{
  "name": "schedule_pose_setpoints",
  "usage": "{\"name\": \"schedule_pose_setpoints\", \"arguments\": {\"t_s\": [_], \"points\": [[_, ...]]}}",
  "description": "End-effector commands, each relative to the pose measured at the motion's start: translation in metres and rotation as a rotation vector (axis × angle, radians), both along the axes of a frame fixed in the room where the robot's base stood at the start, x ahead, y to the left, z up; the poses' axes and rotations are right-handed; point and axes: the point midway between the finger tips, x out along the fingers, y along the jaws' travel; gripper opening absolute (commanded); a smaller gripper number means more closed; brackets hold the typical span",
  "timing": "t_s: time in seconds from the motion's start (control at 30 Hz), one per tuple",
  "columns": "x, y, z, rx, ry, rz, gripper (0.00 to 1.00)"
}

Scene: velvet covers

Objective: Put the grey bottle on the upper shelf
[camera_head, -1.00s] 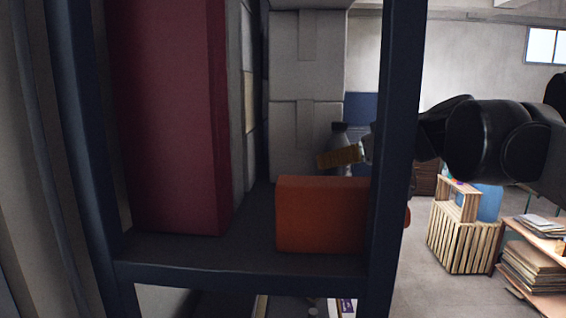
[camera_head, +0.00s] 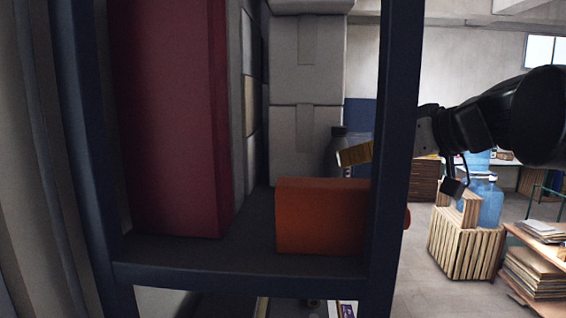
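The grey bottle (camera_head: 337,148) with a dark cap stands upright on the shelf (camera_head: 250,268), behind the orange box, which hides its lower part. My gripper (camera_head: 356,153) reaches in from the right behind the shelf's front post. A yellowish finger-like part of it shows left of the post and overlaps the bottle's right edge in the picture. Whether it touches the bottle cannot be told. The post hides the rest of the fingers, so their opening is not clear.
An orange box (camera_head: 320,216) lies in front of the bottle. A tall dark red box (camera_head: 170,120) fills the left side, and grey boxes (camera_head: 305,150) stand behind. The dark blue post (camera_head: 393,150) lies between my arm and the shelf space. A wooden crate (camera_head: 465,243) stands on the floor at right.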

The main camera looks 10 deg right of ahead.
Motion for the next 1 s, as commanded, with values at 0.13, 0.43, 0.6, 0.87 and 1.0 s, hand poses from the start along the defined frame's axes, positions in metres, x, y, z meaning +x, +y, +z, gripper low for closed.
{"name": "schedule_pose_setpoints", "arguments": {"t_s": [0.13, 0.43, 0.6, 0.87, 1.0], "points": [[-0.022, -0.011, 0.01, 0.001, 0.0, -0.004, 0.7], [-0.037, -0.017, 0.017, 0.0, 0.0, 0.0, 0.7], [-0.036, -0.017, 0.017, 0.0, 0.0, 0.0, 0.7], [-0.036, -0.016, 0.017, 0.0, 0.0, 0.0, 0.7], [-0.036, -0.016, 0.017, 0.0, 0.0, 0.0, 0.7]]}}
